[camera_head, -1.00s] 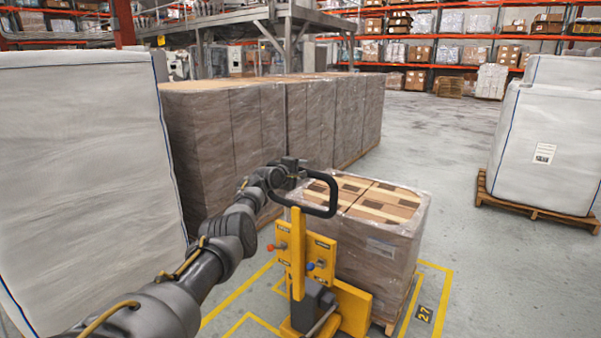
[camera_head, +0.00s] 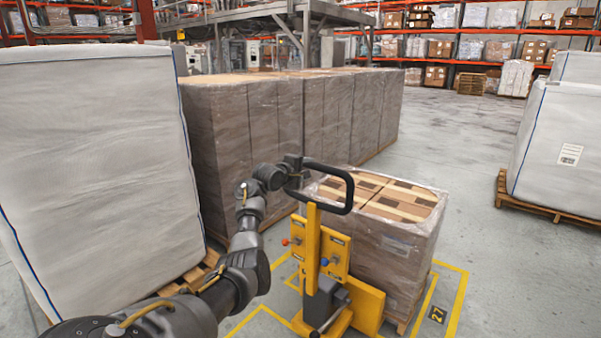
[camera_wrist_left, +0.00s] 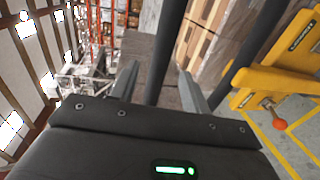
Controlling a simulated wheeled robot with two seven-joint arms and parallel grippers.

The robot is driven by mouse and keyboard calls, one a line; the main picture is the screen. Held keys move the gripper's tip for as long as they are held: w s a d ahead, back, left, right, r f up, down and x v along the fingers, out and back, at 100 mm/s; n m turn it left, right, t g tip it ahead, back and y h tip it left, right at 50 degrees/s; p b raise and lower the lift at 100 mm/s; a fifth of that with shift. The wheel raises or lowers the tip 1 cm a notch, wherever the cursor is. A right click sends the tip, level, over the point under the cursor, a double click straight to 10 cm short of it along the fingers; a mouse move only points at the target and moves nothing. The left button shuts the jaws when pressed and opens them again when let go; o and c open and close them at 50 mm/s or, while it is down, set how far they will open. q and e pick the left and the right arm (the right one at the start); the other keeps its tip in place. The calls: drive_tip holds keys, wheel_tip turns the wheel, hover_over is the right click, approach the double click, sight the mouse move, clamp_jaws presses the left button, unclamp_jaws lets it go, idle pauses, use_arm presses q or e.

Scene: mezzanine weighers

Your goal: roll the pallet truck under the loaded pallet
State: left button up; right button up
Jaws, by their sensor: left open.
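The yellow pallet truck (camera_head: 370,305) stands upright at the near side of the loaded pallet (camera_head: 402,325), inside yellow floor lines. Its black loop handle (camera_head: 350,195) rises above the mast. The pallet bears cartons in clear wrap (camera_head: 400,245). The truck's forks are hidden, so I cannot tell how far under the pallet they are. My left gripper (camera_head: 299,164) is at the left side of the handle. In the left wrist view, its open fingers (camera_wrist_left: 160,80) lie either side of a dark handle bar (camera_wrist_left: 167,45); contact is unclear. My right gripper is out of view.
A big white bag (camera_head: 95,150) on a pallet stands close on the left. A row of tall wrapped stacks (camera_head: 240,130) is behind the truck. White bags (camera_head: 560,145) on a pallet stand at right. The grey floor (camera_head: 450,150) between is clear.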

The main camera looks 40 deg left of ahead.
use_arm(q)
drive_tip(key=shift+v, duration=1.75)
